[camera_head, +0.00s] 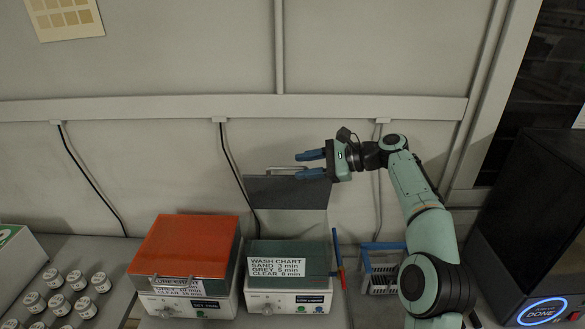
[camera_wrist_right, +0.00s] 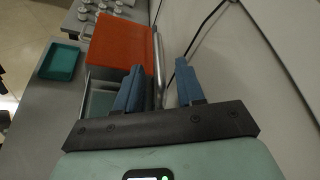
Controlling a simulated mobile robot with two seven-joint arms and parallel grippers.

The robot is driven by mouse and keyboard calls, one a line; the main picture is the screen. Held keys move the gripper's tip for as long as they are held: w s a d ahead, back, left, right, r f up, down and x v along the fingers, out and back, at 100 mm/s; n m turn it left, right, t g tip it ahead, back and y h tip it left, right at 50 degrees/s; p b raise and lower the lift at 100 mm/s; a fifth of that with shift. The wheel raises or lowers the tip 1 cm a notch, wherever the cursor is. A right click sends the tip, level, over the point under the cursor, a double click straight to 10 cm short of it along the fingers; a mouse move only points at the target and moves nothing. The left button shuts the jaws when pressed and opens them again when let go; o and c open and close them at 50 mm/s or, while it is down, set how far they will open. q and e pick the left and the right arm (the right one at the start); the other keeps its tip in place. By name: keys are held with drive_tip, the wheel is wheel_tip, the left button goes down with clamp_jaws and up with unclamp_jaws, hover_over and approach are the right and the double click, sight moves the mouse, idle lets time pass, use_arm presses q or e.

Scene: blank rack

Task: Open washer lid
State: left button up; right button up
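The washer (camera_head: 290,302) is the low machine at centre, with knobs on its front and a wash chart card (camera_head: 276,267) at its front top. Its grey lid (camera_head: 286,194) stands raised, nearly upright, at the back by the wall. A metal handle bar (camera_head: 284,168) runs along the lid's upper edge. It also shows in the right wrist view (camera_wrist_right: 158,68). My right gripper (camera_head: 309,164) is at the bar's right end, fingers pointing left. Its blue fingers are apart, with the bar between them in the wrist view; I see no clear grip. My left gripper is out of view.
An orange-lidded machine (camera_head: 188,244) stands left of the washer. Several small jars (camera_head: 77,280) are at the far left. A blue-handled basket (camera_head: 380,278) sits on the right. A black machine (camera_head: 535,225) with a lit ring is at the far right. The wall is close behind the lid.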

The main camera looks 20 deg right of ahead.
drive_tip(key=v, duration=0.9)
drive_tip(key=shift+w+f, duration=0.1)
